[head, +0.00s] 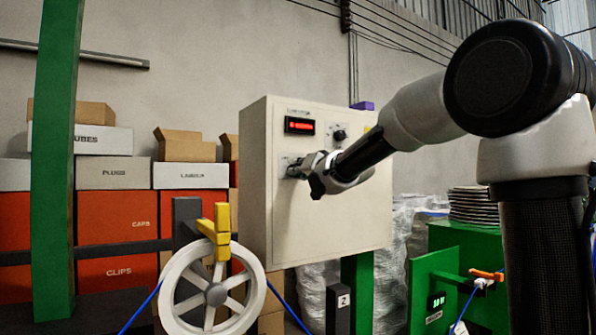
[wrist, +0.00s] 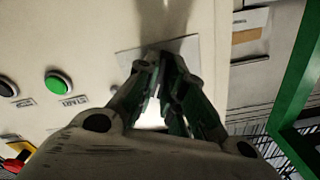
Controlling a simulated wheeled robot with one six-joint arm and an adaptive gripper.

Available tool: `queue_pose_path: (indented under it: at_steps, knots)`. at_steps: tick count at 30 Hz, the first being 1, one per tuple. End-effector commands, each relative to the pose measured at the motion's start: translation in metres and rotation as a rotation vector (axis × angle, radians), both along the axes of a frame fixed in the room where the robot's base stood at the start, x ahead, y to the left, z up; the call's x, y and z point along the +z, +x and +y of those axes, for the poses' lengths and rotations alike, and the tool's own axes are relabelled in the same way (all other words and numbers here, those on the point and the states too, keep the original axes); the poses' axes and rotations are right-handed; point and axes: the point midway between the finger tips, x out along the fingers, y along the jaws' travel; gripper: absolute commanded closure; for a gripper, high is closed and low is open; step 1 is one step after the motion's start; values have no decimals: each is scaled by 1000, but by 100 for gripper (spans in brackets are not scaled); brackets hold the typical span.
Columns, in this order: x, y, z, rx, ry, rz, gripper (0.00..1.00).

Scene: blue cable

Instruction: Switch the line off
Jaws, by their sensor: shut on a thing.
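The cream control cabinet (head: 325,225) stands in the middle of the head view, with a lit red display (head: 299,125) and a dark round knob (head: 339,134) on its front. My gripper (head: 301,172) reaches from the right to a grey plate (head: 285,160) on the cabinet's left part. In the wrist view my gripper (wrist: 160,75) is shut on a switch handle in front of this plate (wrist: 128,62). The fingers hide most of the handle, so its angle cannot be told. The green START button (wrist: 58,83) is to the left of the fingers.
In the wrist view, a dark button (wrist: 7,88) and a red button on yellow (wrist: 15,160) are at the left. A white spoked wheel (head: 213,297) with a blue cable is in front of the cabinet at lower left.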

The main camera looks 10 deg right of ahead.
Motion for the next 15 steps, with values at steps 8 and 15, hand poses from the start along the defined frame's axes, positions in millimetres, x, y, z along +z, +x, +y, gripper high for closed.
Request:
queue_pose_path:
  at_steps: [8, 15]
  knots:
    - [-2, 1, 1, 1, -73, -19, 100]
    - [-2, 1, 1, 1, -237, -73, 100]
